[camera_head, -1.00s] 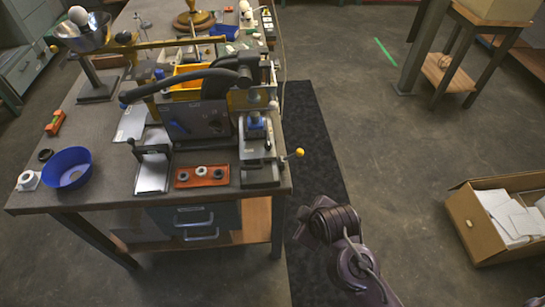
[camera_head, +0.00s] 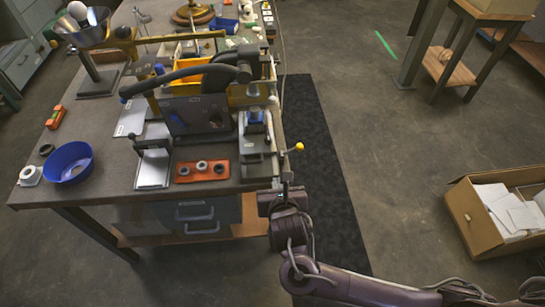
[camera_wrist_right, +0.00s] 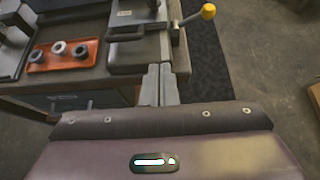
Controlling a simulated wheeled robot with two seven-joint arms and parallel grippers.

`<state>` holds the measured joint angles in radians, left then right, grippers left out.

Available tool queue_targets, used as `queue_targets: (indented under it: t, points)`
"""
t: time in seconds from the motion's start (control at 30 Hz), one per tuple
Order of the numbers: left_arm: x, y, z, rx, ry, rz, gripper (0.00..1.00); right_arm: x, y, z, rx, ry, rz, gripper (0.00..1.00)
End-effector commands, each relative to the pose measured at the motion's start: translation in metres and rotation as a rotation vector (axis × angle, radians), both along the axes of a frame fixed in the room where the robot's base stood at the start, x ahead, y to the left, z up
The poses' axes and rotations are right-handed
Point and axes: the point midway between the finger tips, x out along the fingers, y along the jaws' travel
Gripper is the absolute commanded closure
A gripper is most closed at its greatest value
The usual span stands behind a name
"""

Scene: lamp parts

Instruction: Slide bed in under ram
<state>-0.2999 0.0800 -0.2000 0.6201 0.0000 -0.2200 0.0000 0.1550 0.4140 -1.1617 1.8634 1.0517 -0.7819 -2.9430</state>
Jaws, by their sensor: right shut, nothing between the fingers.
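A press-like fixture (camera_head: 255,140) stands at the bench's right front corner, with a blue part in it and a yellow-ball lever (camera_head: 299,147) on its right side. Its grey flat base, which could be the bed (camera_wrist_right: 137,52), shows in the right wrist view. I cannot tell the ram apart for certain. My right gripper (camera_head: 285,186) is shut and empty by the bench's front right corner, beside the fixture's front end. Its closed fingers (camera_wrist_right: 160,76) point at the base's near right corner in the right wrist view; contact is unclear. My left gripper is not in view.
An orange tray (camera_head: 188,178) with small round parts lies left of the fixture. A long black lever arm (camera_head: 180,82) spans above the bench. A blue bowl (camera_head: 62,173) sits at the left. A cardboard box (camera_head: 459,215) stands on the floor at the right.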

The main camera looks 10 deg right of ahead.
Motion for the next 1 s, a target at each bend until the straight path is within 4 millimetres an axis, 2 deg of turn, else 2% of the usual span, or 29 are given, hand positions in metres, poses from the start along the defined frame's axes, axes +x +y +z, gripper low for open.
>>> queue_targets:
  t: [0.17,0.5,0.63,0.8,1.0]
  points:
    - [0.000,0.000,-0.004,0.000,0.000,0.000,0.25,0.021,-0.001,-0.013,-0.002,0.000,-0.001,1.00]
    - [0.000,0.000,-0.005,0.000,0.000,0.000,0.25,0.084,0.000,-0.048,0.002,0.003,-0.002,1.00]
    - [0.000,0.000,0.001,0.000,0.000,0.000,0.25,0.104,0.001,-0.046,0.004,0.002,-0.002,1.00]
    - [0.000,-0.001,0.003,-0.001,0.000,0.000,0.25,0.119,0.001,-0.048,0.004,0.003,0.000,1.00]
    - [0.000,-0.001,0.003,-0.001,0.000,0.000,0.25,0.123,0.000,-0.048,0.004,0.003,0.000,1.00]
